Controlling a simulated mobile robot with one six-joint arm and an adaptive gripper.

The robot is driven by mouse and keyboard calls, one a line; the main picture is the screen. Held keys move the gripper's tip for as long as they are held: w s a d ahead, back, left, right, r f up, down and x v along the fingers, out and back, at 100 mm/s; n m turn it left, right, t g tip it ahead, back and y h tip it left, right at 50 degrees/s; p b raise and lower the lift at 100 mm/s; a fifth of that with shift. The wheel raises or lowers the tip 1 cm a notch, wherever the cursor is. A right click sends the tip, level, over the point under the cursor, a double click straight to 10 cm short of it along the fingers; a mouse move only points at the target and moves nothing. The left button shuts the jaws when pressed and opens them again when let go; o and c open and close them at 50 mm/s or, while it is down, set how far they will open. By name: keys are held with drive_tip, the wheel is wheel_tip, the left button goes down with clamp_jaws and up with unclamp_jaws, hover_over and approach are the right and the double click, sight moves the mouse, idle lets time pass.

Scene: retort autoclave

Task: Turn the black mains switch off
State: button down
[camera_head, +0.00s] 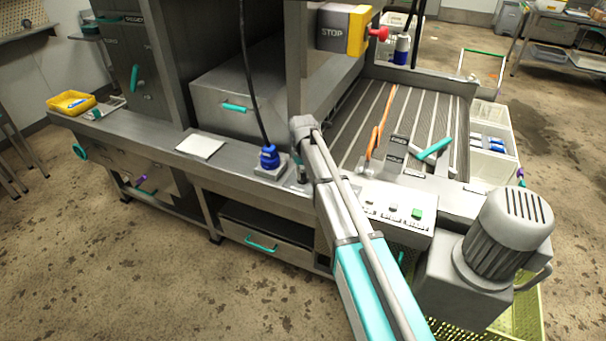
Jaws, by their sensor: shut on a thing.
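My arm reaches up from the bottom of the picture and bends down at its wrist over the front ledge of the machine. My gripper (298,170) points down at the ledge, just right of the blue plug, and is mostly hidden behind my own arm. It is shut on a small dark thing at the ledge, which I take to be the black mains switch (299,178). Only a sliver of the switch shows, so its position, on or off, cannot be told.
A blue plug (269,157) with a black cable stands close left of my gripper. A white sheet (200,146) lies farther left. Right of my arm are a button panel (395,212), an orange-handled tool (375,140) and a grey motor (508,230). A STOP box (333,30) hangs above.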

idle(0.4)
drive_tip(key=c, duration=0.6)
unclamp_jaws()
drive_tip(key=shift+c, duration=0.2)
drive_tip(key=shift+m, duration=0.3)
